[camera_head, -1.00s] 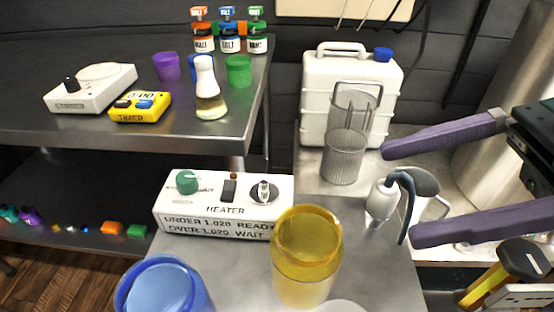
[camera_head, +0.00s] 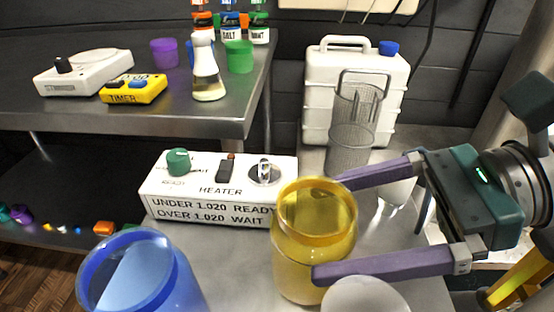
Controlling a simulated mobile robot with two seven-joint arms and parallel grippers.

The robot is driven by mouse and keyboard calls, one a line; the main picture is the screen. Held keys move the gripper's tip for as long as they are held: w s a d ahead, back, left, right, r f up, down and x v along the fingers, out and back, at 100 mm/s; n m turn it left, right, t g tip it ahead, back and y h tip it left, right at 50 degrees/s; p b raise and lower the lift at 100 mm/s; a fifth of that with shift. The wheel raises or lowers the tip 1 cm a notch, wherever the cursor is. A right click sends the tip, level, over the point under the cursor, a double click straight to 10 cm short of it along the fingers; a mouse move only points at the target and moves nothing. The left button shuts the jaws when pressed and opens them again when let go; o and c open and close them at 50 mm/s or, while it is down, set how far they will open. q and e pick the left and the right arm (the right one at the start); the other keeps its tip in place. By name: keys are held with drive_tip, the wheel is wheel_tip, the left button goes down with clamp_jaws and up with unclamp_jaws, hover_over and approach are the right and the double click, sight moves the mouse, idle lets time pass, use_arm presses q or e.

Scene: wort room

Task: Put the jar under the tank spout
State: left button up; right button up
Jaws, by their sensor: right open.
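A yellow see-through jar (camera_head: 314,248) stands upright on the steel bench, in front of the heater's right end. My right gripper (camera_head: 328,229) comes in from the right and is open. Its purple fingers reach to the jar: the far fingertip is at the jar's right rim, and the near finger overlaps the jar's front lower right. I cannot tell whether either finger touches it. A blue see-through jar (camera_head: 145,275) stands at the front left. I cannot make out a tank spout. My left gripper is not in view.
The white heater box (camera_head: 218,190) is behind the jars. A wire mesh basket (camera_head: 352,130) stands before a white canister (camera_head: 320,75) with a blue cap. A white round thing (camera_head: 365,296) is at the bottom edge. The left table holds a yellow timer (camera_head: 133,90) and a flask (camera_head: 207,80).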

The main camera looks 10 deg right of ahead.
drive_tip(key=x, duration=0.3)
drive_tip(key=shift+r, duration=0.1)
drive_tip(key=c, duration=1.2)
drive_tip(key=shift+c, duration=1)
drive_tip(key=shift+r, duration=0.15)
